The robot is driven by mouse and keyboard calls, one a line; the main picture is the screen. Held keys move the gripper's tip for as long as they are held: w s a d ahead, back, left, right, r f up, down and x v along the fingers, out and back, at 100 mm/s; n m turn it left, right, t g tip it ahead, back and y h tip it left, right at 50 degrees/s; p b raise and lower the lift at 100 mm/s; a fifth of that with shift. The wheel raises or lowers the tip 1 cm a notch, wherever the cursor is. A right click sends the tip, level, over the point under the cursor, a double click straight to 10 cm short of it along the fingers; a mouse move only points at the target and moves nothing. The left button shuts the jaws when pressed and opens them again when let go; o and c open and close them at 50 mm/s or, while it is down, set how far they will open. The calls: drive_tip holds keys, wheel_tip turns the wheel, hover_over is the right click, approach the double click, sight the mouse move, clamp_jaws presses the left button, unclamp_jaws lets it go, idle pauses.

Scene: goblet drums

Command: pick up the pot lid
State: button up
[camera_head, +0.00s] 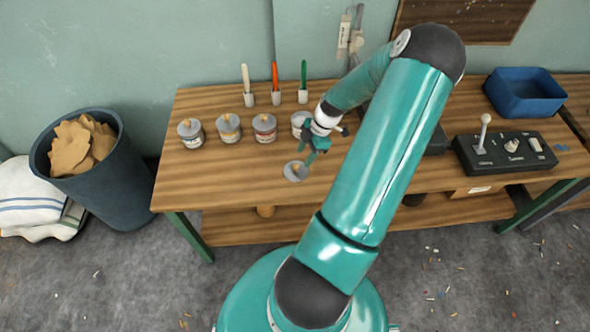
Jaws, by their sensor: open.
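A round grey pot lid (291,174) with a small light-brown knob lies on the wooden workbench (235,178) near its front edge. My gripper (308,158) is open and reaches down just above and to the right of the knob. It partly covers the lid's right side. I cannot tell whether a finger touches the knob. Behind it stand several small labelled pots in a row: one at the far left (191,134), one beside it (228,129), one with a red-brown label (264,128), and one partly hidden by my gripper (298,120).
Three upright tools in small holders, white (246,80), orange (275,78) and green (304,76), stand behind the pots. A black box with a lever (505,152) and a blue bin (525,92) are at the right. The bench's front left is clear.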

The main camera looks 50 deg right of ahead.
sight(297, 165)
drive_tip(key=x, duration=0.6)
drive_tip(key=shift+w+a+r, duration=0.1)
drive_tip(key=shift+a, duration=0.05)
drive_tip(key=shift+c, duration=0.2)
clamp_jaws()
